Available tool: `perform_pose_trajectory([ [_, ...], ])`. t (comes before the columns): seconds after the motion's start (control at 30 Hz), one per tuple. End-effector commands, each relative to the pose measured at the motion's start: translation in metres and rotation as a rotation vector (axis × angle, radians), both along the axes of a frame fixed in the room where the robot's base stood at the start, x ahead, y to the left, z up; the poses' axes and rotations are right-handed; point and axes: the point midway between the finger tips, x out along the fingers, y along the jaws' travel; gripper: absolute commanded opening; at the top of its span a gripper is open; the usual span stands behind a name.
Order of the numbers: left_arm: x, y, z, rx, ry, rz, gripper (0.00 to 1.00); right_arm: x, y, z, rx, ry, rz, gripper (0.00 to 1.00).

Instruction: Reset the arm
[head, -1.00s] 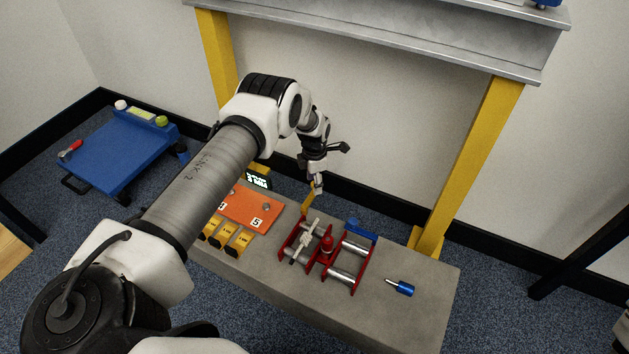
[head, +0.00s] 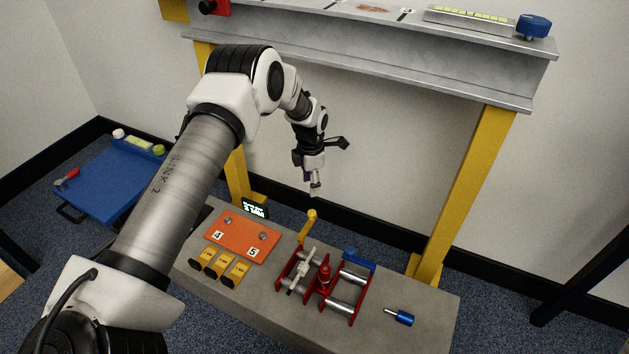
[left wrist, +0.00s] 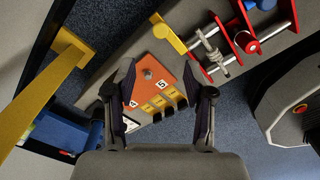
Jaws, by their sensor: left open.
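My left gripper (head: 315,188) hangs in the air above the back edge of the grey bench (head: 392,332), in front of the steel frame. It is open and empty. In the left wrist view the two fingers (left wrist: 162,98) are spread apart with the orange plate (left wrist: 160,78) showing beyond them. The yellow-handled crank (head: 308,226) of the red winch (head: 325,278) stands below the gripper, clear of it. A rope is wound on the winch drum (head: 302,270). My right gripper is not in view.
The orange plate (head: 240,238) and several yellow blocks (head: 221,262) lie left on the bench. A blue-handled tool (head: 402,317) lies right. A steel beam (head: 400,62) on yellow posts (head: 470,180) crosses behind. A blue cart (head: 112,172) stands far left.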

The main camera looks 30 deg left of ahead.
Motion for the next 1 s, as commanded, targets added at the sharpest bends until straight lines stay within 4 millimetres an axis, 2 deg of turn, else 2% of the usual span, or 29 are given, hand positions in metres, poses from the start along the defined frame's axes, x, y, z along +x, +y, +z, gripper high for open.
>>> perform_pose_trajectory([
  [0.23, -0.001, 0.000, -0.002, 0.000, 0.003, 0.000, 0.53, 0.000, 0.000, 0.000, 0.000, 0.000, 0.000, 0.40],
  [0.3, -0.005, -0.006, -0.012, 0.005, 0.021, -0.014, 0.53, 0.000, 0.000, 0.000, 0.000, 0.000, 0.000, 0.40],
  [0.37, -0.020, -0.017, -0.026, 0.003, 0.065, -0.033, 0.53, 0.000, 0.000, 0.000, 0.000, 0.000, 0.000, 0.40],
  [0.47, -0.073, -0.044, -0.060, -0.016, 0.188, -0.069, 0.53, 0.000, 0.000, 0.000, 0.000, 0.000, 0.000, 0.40],
  [0.57, -0.148, -0.078, -0.100, -0.051, 0.282, -0.210, 0.53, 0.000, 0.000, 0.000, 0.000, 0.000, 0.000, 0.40],
  [0.6, -0.180, -0.090, -0.114, -0.075, 0.302, -0.312, 0.53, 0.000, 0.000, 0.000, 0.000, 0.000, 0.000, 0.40],
  [0.67, -0.230, -0.107, -0.129, -0.115, 0.318, -0.504, 0.53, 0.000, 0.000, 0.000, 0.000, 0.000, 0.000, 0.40],
  [0.7, -0.266, -0.117, -0.135, -0.146, 0.319, -0.655, 0.53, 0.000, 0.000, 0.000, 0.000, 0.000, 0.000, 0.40],
  [0.8, -0.342, -0.133, -0.136, -0.210, 0.280, -1.070, 0.53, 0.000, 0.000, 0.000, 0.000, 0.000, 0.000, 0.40],
  [0.83, -0.358, -0.136, -0.133, -0.221, 0.261, -1.186, 0.53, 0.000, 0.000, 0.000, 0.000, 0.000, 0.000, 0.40],
  [0.9, -0.385, -0.139, -0.125, -0.231, 0.213, -1.435, 0.53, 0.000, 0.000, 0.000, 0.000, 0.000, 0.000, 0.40],
  [1.0, -0.404, -0.141, -0.112, -0.213, 0.143, -1.735, 0.53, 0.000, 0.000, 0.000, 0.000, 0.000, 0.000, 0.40],
])
